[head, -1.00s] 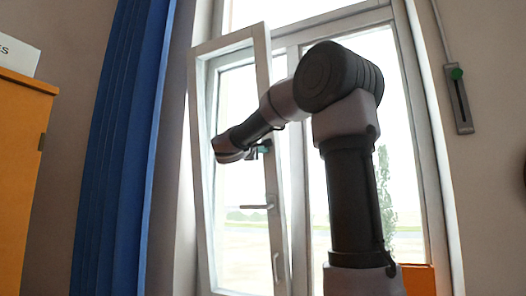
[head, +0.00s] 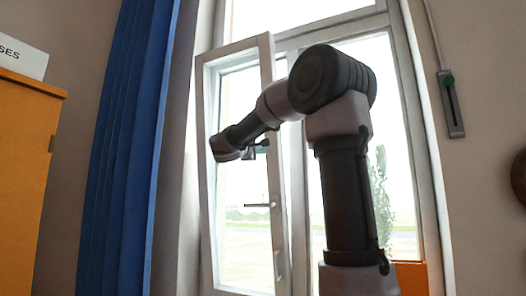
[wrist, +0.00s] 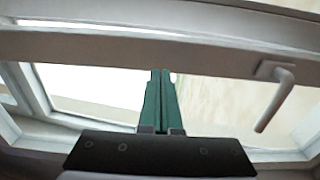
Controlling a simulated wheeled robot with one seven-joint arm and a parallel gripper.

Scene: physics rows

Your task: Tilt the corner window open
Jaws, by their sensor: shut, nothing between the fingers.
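The window's left sash (head: 204,170) is white-framed and leans into the room at its top, with a gap between its upper edge and the fixed frame. Its handle (head: 262,205) lies horizontal on the right stile. The handle also shows at the right of the wrist view (wrist: 275,95). My gripper (head: 261,146) is above the handle, close to the sash's right stile. In the wrist view its green fingers (wrist: 160,75) are together and empty, reaching to the sash's white bar, apart from the handle. I cannot tell whether they touch the bar.
A blue curtain (head: 125,150) hangs left of the window. An orange cabinet (head: 25,180) with a white sign (head: 22,55) stands at far left. A grey slider control (head: 452,105) is on the right wall. An orange object (head: 410,278) is low at the right.

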